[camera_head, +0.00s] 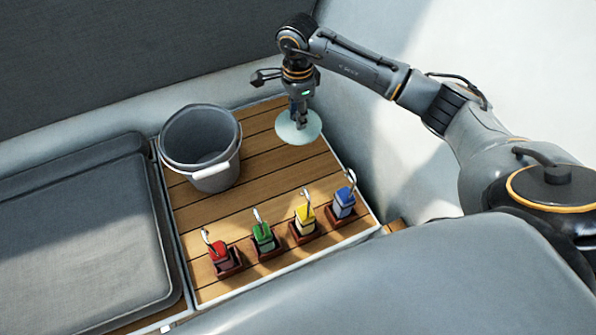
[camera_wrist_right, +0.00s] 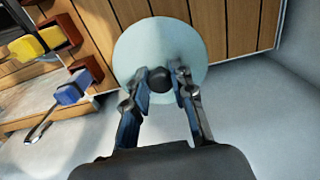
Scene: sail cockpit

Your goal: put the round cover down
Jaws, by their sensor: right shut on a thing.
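The round cover (camera_head: 306,130) is a pale blue-green disc near the back right of the slatted wooden surface. It also shows in the right wrist view (camera_wrist_right: 137,44), with a dark knob at its middle. My right gripper (camera_head: 299,118) points down from above and is shut on the knob; its two fingers (camera_wrist_right: 169,80) sit on either side of it in the wrist view. I cannot tell whether the disc touches the wood or hangs a little above it. My left gripper is not in view.
A grey bucket (camera_head: 184,147) stands left of the cover, open at the top. Red (camera_head: 219,252), green (camera_head: 263,235), yellow (camera_head: 304,218) and blue (camera_head: 343,202) blocks with metal hooks stand in small brown holders along the front. Bare slats lie between.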

